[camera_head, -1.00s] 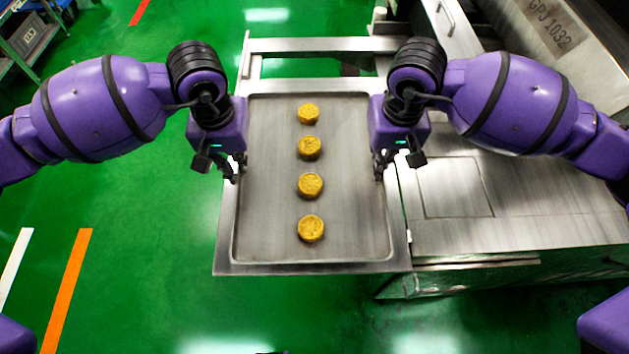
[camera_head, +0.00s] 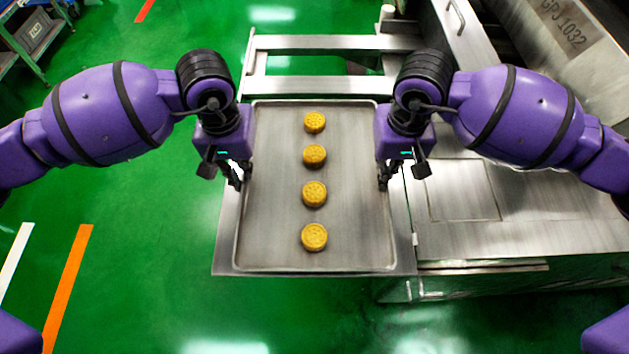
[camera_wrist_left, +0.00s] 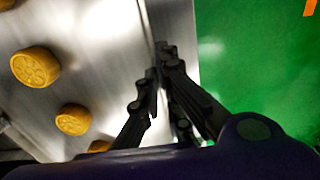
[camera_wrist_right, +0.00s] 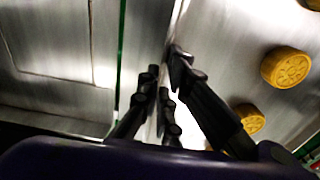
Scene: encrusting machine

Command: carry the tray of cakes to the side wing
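The grey metal tray (camera_head: 270,220) holds a single column of round yellow cakes (camera_head: 314,195). It lies over a steel plate (camera_head: 226,245); I cannot tell whether it touches it. My left gripper (camera_head: 238,177) is at the tray's left rim and my right gripper (camera_head: 384,179) at its right rim. In the left wrist view, the black fingers (camera_wrist_left: 160,70) close together on the rim beside cakes (camera_wrist_left: 36,67). In the right wrist view, the fingers (camera_wrist_right: 165,75) stand either side of the opposite rim, with cakes (camera_wrist_right: 286,67) beyond. The exact finger contact is partly hidden.
A steel machine surface (camera_head: 485,220) adjoins the plate on the right. Steel rails (camera_head: 330,43) run behind the tray. A cart (camera_head: 35,30) stands at the far left. Green floor (camera_head: 130,270) is open at left and in front, with orange and white stripes.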

